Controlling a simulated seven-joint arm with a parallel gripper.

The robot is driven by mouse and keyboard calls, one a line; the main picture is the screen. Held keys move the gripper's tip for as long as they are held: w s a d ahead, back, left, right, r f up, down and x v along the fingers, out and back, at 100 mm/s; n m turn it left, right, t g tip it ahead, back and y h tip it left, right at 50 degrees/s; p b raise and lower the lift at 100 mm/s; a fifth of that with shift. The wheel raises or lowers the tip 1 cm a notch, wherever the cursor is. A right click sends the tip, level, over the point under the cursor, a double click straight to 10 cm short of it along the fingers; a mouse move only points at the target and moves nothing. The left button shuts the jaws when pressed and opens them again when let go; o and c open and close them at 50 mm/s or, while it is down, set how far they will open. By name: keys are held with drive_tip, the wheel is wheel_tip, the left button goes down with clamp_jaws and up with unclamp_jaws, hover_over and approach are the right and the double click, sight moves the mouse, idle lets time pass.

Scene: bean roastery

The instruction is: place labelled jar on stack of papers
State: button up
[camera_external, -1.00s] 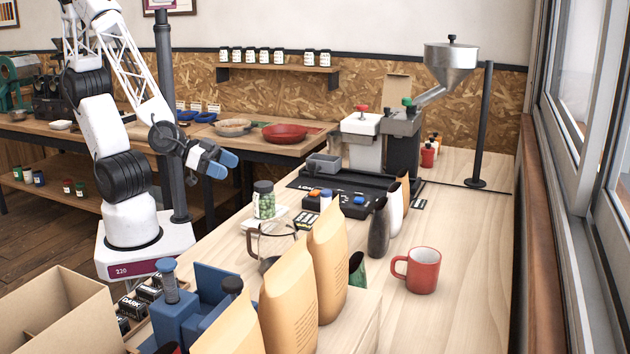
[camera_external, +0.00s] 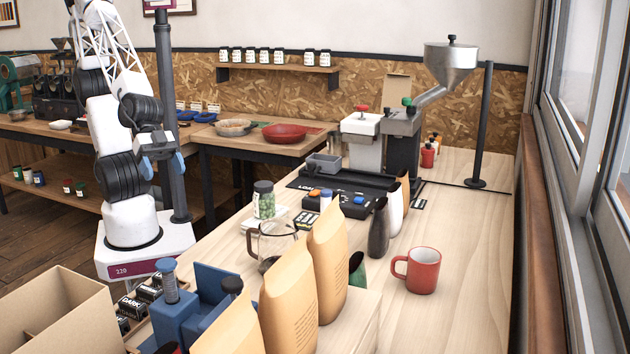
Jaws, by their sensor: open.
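A clear jar (camera_external: 263,200) with a dark lid and green contents stands upright on the near left part of the wooden counter. A flat white stack (camera_external: 249,224), which looks like papers, shows around its base; the jar appears to stand on it. A label on the jar is too small to make out. My gripper (camera_external: 162,166) is at the left, in front of the dark post, well apart from the jar and higher up. Its blue fingertips are spread and nothing is between them.
A glass carafe (camera_external: 277,240) stands just in front of the jar. Tan bags (camera_external: 328,260) and a red mug (camera_external: 423,270) stand nearer. The counter's right side (camera_external: 465,240) is largely clear.

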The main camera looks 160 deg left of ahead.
drive_tip(key=s+d+r+m+g+h, duration=0.1)
drive_tip(key=s+d+r+m+g, duration=0.1)
drive_tip(key=s+d, duration=0.3)
drive_tip(key=s+d+r+m+g+h, duration=0.1)
drive_tip(key=s+d+r+m+g, duration=0.2)
drive_tip(key=d, duration=0.5)
drive_tip(key=shift+s+d+r+m+g+h, duration=0.35)
drive_tip(key=shift+s+r+g, duration=0.55)
drive_tip(key=shift+s, duration=0.3)
